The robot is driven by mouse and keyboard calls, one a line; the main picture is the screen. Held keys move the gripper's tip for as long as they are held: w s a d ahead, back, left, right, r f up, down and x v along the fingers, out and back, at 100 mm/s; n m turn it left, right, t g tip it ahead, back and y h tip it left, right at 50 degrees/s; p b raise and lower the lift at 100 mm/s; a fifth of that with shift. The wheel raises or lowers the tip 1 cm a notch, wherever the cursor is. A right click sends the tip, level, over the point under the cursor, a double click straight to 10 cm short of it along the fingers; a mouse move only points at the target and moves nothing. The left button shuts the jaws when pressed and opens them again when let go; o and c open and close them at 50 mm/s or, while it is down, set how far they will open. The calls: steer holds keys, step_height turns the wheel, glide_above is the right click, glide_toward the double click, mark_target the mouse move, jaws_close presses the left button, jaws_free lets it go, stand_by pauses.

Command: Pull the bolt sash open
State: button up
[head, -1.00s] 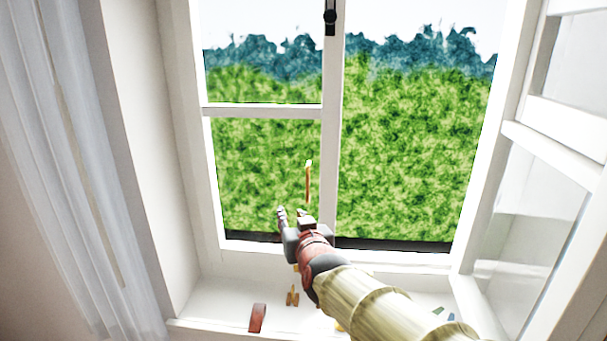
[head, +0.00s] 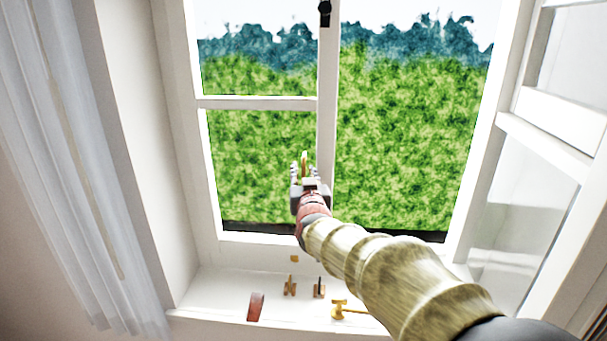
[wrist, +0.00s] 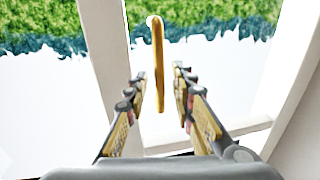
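The left window sash (head: 262,104), with a white frame and crossbar, looks closed. A black bolt (head: 325,13) sits high on its right stile and is cut by the picture's top edge. A slim golden handle (head: 304,157) stands upright beside that stile. My gripper (head: 303,171) is at the handle's height and hides its lower part in the head view. In the wrist view my gripper (wrist: 160,75) is open, one finger on each side of the handle (wrist: 157,62), with gaps visible on both sides.
The right sash (head: 550,145) is swung open into the room. On the white sill (head: 215,290) lie a reddish-brown piece (head: 256,306), small brass fittings (head: 290,287) and a brass latch (head: 340,309). A sheer curtain (head: 70,170) hangs at the left.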

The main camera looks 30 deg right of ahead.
steer(key=shift+c, duration=1.2)
steer(key=c, duration=0.4)
jaws_close()
